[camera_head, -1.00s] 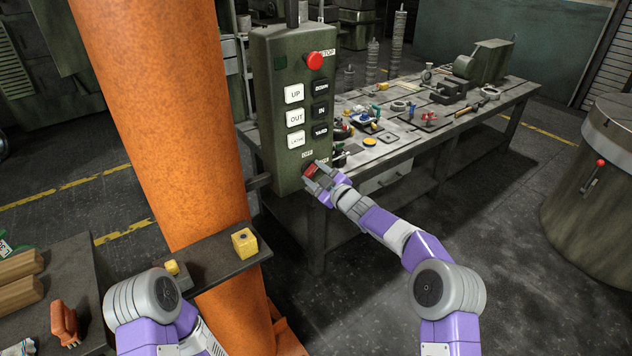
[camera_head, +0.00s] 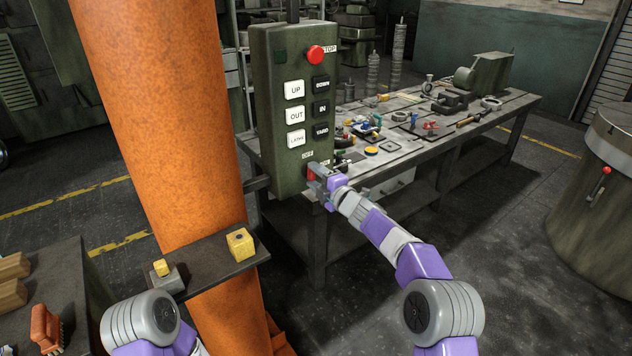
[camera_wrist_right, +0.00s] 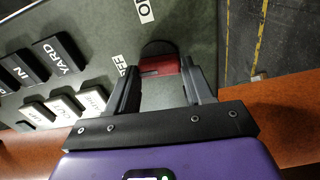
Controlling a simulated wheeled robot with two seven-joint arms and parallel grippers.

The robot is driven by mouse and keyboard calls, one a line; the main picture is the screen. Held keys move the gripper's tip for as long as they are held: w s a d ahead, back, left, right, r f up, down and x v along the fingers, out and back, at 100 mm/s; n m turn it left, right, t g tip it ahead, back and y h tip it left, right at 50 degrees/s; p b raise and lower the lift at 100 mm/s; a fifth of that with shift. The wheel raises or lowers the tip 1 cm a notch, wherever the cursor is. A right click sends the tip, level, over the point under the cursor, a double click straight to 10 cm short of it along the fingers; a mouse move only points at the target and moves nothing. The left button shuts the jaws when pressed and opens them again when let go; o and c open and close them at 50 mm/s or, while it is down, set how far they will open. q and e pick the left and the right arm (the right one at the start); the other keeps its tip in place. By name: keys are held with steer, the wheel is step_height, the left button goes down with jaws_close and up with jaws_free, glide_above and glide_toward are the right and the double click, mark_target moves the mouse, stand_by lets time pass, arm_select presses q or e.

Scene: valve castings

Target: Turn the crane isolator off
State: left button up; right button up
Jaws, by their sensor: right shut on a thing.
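The dark green crane control box (camera_head: 268,130) hangs beside the orange column. The red isolator handle (camera_head: 311,174) is low on its face, mostly hidden by my right gripper (camera_head: 318,176). In the right wrist view the red handle (camera_wrist_right: 160,66) sits on a round black base between the jaws of my right gripper (camera_wrist_right: 163,80), which is shut on it. The handle's long side runs across from jaw to jaw, toward a partly hidden label (camera_wrist_right: 120,64) ending in "FF". Another label with an "O" is cut off at the top. My left arm shows at lower left, its gripper unseen.
White and black buttons (camera_head: 295,116) and a red stop button (camera_head: 315,54) are above the handle. A shelf (camera_head: 208,262) on the column (camera_head: 165,110) carries yellow blocks (camera_head: 240,242).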

steer(key=shift+n, duration=0.6)
steer(key=o, duration=1)
steer(key=shift+o, duration=0.2)
steer(key=shift+s+d+b, duration=0.35)
steer(key=shift+s+b, duration=0.05)
steer(key=shift+s, duration=0.05)
steer(key=v, duration=0.6)
steer(key=shift+s+b, duration=0.2)
steer(key=shift+b, duration=0.2)
steer(key=shift+d, duration=0.15)
